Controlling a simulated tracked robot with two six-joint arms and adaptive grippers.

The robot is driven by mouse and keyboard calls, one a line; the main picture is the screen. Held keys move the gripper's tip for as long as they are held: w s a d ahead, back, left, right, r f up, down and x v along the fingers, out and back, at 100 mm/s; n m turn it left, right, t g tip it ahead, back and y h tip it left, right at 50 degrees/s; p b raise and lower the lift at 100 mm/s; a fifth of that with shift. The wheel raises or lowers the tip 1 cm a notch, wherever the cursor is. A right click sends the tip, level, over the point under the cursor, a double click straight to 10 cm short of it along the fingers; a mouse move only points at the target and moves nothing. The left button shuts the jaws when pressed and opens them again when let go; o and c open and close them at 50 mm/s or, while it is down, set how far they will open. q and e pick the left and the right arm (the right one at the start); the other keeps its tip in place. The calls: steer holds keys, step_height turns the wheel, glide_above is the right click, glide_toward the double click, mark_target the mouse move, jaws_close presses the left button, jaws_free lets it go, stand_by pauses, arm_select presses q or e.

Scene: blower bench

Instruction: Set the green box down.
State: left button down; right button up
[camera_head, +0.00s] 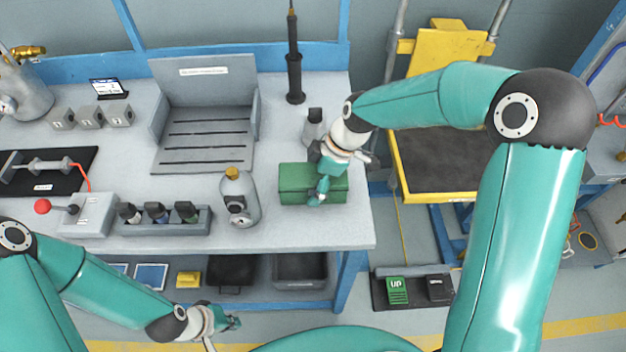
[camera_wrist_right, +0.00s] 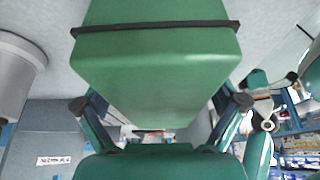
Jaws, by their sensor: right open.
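The green box (camera_head: 298,184) sits on the grey bench top near its front right corner. In the right wrist view the green box (camera_wrist_right: 158,60), with a dark strap around it, fills the upper middle. My right gripper (camera_head: 320,182) is over the right part of the box. Its fingers (camera_wrist_right: 162,104) are open, one on each side of the box; whether they touch it I cannot tell. My left gripper (camera_head: 228,323) hangs low in front of the bench, away from the box; its jaws are too small to read.
A grey bottle (camera_head: 240,198) stands just left of the box, and a smaller grey bottle (camera_head: 314,126) behind it. A slotted grey fixture (camera_head: 205,140) and a black upright tool (camera_head: 294,60) are further back. The bench's right edge is close to the box.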

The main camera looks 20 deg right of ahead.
steer(key=shift+r, duration=0.1)
steer(key=v, duration=1.2)
